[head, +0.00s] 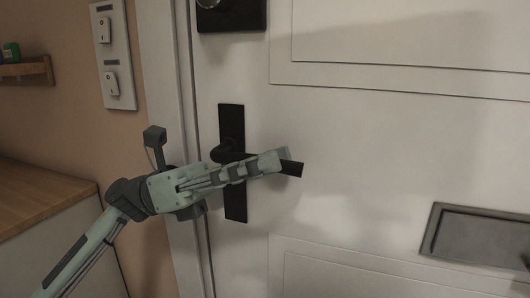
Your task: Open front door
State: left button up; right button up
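The white front door (370,170) fills the middle and right and looks closed in its frame. Its black handle has an upright plate (236,206) and a lever (293,169) pointing right. My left gripper (280,161) reaches in from the left, its fingers lying over the lever and hiding most of its middle. The lever's end shows just past the fingertips. I see the fingers side-on, so I cannot tell whether they are closed on the lever. My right gripper is not in view.
A black lock plate (231,14) sits above the handle. A grey mail slot (480,237) is low on the door at right. A switch panel (115,60) is on the wall left of the frame. A wooden counter (40,196) stands at left.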

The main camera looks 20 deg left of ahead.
pick_arm(q)
jog(key=shift+d, duration=0.2)
jog(key=shift+c, duration=0.5)
grip_shut()
